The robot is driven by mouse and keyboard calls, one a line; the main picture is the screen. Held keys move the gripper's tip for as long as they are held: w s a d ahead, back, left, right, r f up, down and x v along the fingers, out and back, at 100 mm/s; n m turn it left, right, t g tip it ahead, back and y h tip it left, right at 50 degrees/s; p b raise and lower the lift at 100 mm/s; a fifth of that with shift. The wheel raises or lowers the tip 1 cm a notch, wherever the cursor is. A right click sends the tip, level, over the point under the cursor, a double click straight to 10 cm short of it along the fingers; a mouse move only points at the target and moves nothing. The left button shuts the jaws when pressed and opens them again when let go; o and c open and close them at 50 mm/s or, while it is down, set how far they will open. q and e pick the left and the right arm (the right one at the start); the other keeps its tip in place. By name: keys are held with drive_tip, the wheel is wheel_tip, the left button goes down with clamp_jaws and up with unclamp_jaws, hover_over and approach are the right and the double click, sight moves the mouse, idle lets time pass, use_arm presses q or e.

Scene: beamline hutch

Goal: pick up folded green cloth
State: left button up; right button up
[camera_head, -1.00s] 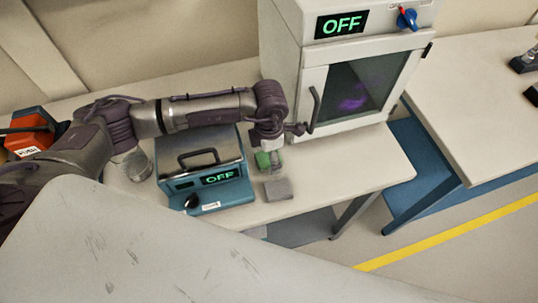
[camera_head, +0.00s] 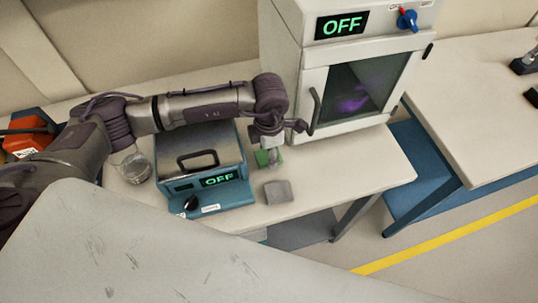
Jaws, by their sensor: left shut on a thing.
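The folded green cloth (camera_head: 262,158) shows as a small green patch at my left gripper, above or at the table between the blue device and the white cabinet. My left gripper (camera_head: 270,160) points down and is shut on the cloth. The fingers partly hide the cloth, and I cannot tell whether it is clear of the table top. My right gripper is not in view.
A grey block (camera_head: 278,191) lies just in front of the gripper. A blue device (camera_head: 207,172) reading OFF stands to the left, with a glass beaker (camera_head: 136,167) beside it. A white cabinet (camera_head: 350,75) stands behind right. The table (camera_head: 345,165) is clear at right.

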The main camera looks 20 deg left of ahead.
use_arm(q)
wheel_tip(320, 180, up, 26)
drive_tip(key=b, duration=0.4)
drive_tip(key=shift+b, duration=0.3)
